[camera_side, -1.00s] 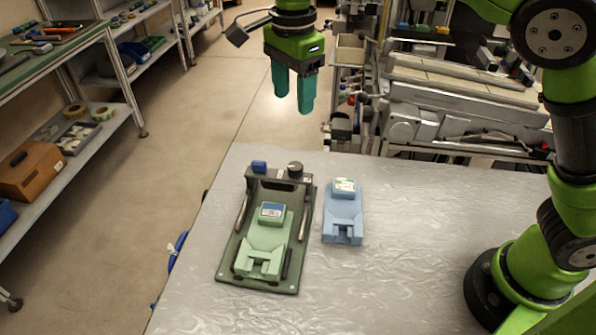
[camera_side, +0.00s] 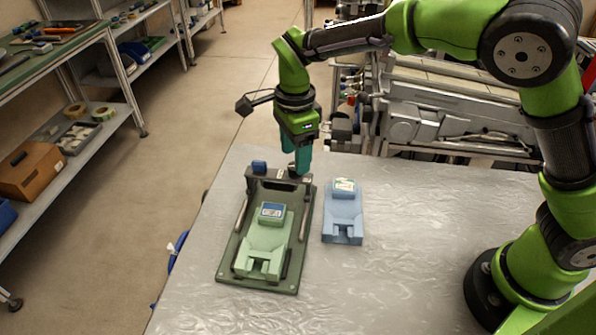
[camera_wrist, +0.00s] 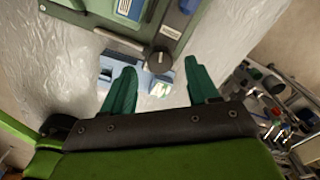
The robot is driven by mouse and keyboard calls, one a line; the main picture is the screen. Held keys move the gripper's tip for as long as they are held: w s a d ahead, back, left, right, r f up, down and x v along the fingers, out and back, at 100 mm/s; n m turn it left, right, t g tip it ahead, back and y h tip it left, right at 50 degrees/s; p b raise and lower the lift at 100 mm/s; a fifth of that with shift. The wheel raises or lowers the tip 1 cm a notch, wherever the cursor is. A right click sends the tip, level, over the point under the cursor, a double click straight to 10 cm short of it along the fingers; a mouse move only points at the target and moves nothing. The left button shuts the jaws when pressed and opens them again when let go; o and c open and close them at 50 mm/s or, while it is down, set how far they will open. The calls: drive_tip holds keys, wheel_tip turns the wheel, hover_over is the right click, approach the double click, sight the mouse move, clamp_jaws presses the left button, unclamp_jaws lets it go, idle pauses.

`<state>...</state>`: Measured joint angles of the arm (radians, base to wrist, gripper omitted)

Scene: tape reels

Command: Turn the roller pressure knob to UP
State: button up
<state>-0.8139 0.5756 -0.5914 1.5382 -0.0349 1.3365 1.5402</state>
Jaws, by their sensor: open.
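The round dark knob (camera_wrist: 159,59) stands on the dark bar at the far end of the green fixture plate (camera_side: 228,262). In the wrist view it sits between my two teal fingers, near their tips. My gripper (camera_side: 299,173) points down over the knob with its fingers spread and nothing held. In the side view the fingers mostly hide the knob. I cannot tell whether they touch it. I cannot read any UP mark or the knob's pointer. A light green carriage (camera_side: 265,240) with a blue-framed label lies on the plate.
A light blue block (camera_side: 342,218) with a label lies right of the plate, close by. A small blue cap (camera_side: 259,167) sits at the bar's left end. Metal rods flank the carriage. The table (camera_side: 430,240) is clear to the right.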

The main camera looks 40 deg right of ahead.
drive_tip(key=shift+f, duration=1.35)
drive_tip(key=shift+c, duration=0.3)
drive_tip(key=c, duration=1)
